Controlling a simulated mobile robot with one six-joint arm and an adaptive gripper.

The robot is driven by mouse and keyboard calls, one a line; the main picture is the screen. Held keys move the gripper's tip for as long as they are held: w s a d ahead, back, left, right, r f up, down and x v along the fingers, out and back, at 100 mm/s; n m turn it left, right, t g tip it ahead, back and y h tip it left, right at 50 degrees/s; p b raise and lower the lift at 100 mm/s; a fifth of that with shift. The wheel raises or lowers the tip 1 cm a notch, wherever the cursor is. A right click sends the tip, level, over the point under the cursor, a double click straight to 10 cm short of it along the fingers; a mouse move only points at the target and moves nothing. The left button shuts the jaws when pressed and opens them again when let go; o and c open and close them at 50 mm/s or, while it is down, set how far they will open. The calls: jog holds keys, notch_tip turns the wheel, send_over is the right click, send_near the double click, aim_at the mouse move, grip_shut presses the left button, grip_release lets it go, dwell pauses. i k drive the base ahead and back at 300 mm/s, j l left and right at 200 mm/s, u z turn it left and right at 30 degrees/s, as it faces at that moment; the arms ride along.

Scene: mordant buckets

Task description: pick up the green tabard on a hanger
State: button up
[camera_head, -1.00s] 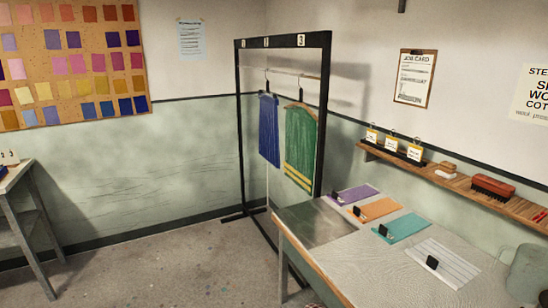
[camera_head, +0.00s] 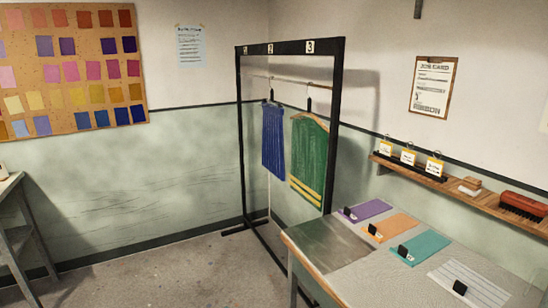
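The green tabard (camera_head: 309,158) hangs on a hanger from the rail of a black rack (camera_head: 339,130), below the number 3. It has yellow stripes near its hem and a black piece at the hanger's neck. A blue garment (camera_head: 273,142) hangs on the rail to its left, a little apart. My gripper is not in view.
A table (camera_head: 318,236) with purple, orange, teal and striped cloths stands in front and right of the rack. A wall shelf (camera_head: 455,192) holds cards and brushes. A side stand (camera_head: 14,235) is at left. The floor (camera_head: 150,275) between is clear.

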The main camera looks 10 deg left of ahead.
aim_at(309, 139)
jog(key=i+j+u, duration=0.6)
jog(key=i, duration=0.3)
jog(key=i+j+u, duration=0.25)
jog(key=i, duration=0.2)
jog(key=i+u, duration=0.3)
jog(key=i, duration=0.15)
